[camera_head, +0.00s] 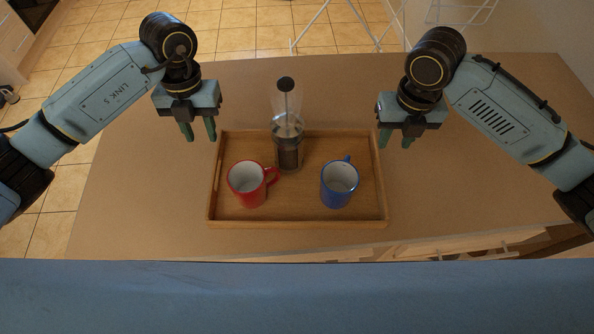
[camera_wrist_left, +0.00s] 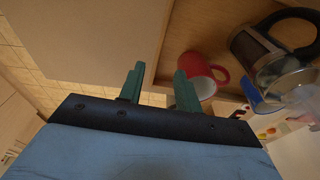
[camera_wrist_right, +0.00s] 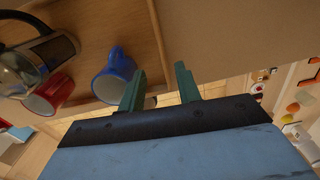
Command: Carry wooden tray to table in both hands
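The wooden tray (camera_head: 298,222) lies flat on a tan counter. On it stand a red mug (camera_head: 247,184) at the left, a blue mug (camera_head: 339,183) at the right and a glass French press (camera_head: 287,135) at the back. My left gripper (camera_head: 199,131) is open and empty above the counter, off the tray's back left corner. My right gripper (camera_head: 395,139) is open and empty, off the tray's back right corner. The red mug shows beyond the left fingers in the left wrist view (camera_wrist_left: 200,72). The blue mug shows beside the right fingers in the right wrist view (camera_wrist_right: 112,75).
The counter (camera_head: 480,190) is clear on both sides of the tray. A white wire rack (camera_head: 345,25) stands on the tiled floor (camera_head: 240,35) beyond the counter. Drawers (camera_head: 470,247) with handles show under the near right edge.

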